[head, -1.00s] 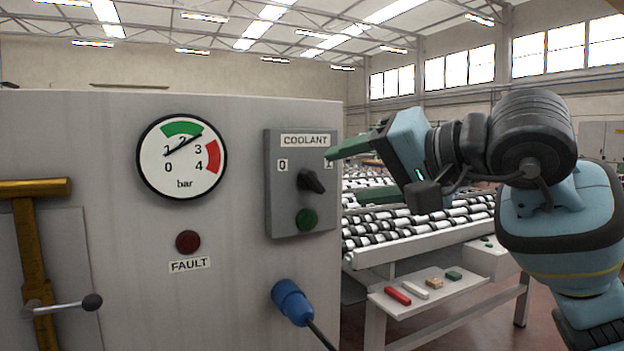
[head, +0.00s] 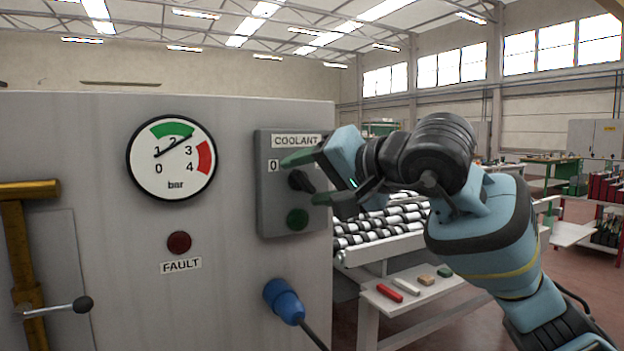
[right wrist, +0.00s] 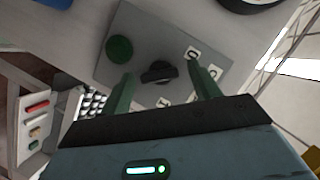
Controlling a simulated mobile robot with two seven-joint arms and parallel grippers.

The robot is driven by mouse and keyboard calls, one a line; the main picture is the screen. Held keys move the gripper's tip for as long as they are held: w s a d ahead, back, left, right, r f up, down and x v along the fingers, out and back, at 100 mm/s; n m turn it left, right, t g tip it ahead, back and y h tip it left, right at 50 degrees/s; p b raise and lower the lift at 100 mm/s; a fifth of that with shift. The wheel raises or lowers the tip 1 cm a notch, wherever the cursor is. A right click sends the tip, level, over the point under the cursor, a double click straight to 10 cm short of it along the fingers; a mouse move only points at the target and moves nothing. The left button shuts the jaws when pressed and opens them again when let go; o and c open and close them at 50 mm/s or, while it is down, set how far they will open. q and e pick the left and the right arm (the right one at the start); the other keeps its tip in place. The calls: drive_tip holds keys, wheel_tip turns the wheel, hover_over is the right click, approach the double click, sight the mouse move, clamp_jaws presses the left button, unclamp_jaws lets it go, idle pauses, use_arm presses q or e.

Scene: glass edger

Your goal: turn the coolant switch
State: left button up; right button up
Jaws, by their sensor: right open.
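The coolant switch is a black rotary knob (head: 300,181) on a grey box (head: 265,222) labelled COOLANT, with a 0 label at its upper left. The second position label is hidden by my right gripper in the head view. My right gripper (head: 299,180) is open, its two green fingers reaching in from the right, one above the knob and one below. In the right wrist view, the knob (right wrist: 158,72) shows between the fingertips (right wrist: 161,78); I cannot tell whether either finger touches it. My left gripper is out of view.
A green button (head: 297,219) sits below the knob. A pressure gauge (head: 172,158), a red FAULT lamp (head: 179,242) and a blue plug (head: 284,301) with a cable are on the panel. A yellow post with a lever (head: 82,304) stands left. A roller conveyor (head: 380,240) lies behind my right arm.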

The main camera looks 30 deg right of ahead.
drive_tip(key=shift+c, duration=0.3)
drive_tip(key=c, duration=0.9)
